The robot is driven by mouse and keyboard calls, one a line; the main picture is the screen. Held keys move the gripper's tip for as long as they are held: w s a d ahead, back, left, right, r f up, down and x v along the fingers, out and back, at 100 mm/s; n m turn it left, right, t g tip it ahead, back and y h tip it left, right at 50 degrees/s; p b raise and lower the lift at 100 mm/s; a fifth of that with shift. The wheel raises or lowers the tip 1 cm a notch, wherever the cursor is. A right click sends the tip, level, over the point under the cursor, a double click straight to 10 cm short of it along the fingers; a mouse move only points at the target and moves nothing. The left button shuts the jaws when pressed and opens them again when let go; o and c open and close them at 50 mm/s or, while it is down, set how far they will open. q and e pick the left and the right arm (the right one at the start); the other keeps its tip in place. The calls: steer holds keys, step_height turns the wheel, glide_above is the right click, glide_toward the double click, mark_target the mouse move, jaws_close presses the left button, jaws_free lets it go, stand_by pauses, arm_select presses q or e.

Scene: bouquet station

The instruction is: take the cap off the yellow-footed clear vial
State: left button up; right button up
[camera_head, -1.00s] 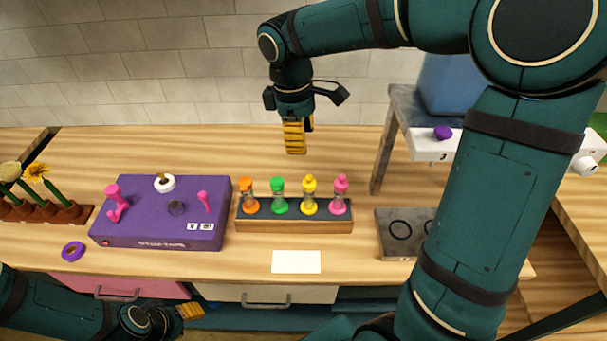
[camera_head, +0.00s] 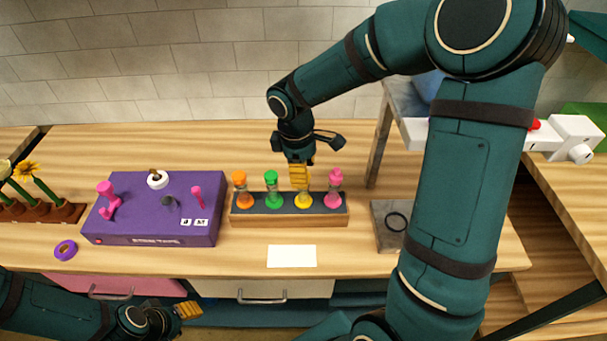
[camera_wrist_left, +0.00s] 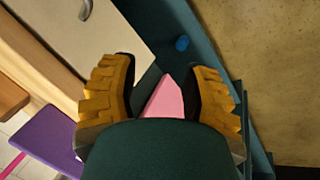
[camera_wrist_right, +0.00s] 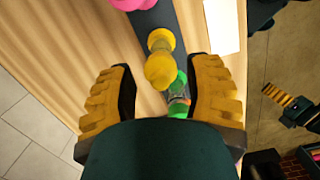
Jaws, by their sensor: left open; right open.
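The yellow-footed clear vial (camera_head: 304,202) stands in the wooden rack (camera_head: 290,221), between the green and pink ones. In the head view its upper part is hidden behind my right gripper (camera_head: 299,178). That gripper is open, pointing down over the vial. In the right wrist view the yellow cap (camera_wrist_right: 160,72) shows between and beyond the two open fingers, touching neither as far as I can see. My left gripper (camera_head: 189,310) is open and empty, low in front of the counter drawers.
Orange (camera_head: 241,190), green (camera_head: 272,190) and pink (camera_head: 335,189) vials stand close by in the same rack. A purple box (camera_head: 150,225) is left of it, a white card (camera_head: 292,256) in front, and a grey stand (camera_head: 374,150) to the right.

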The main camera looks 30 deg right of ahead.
jaws_close()
steer(key=shift+r, duration=0.1)
stand_by(0.4)
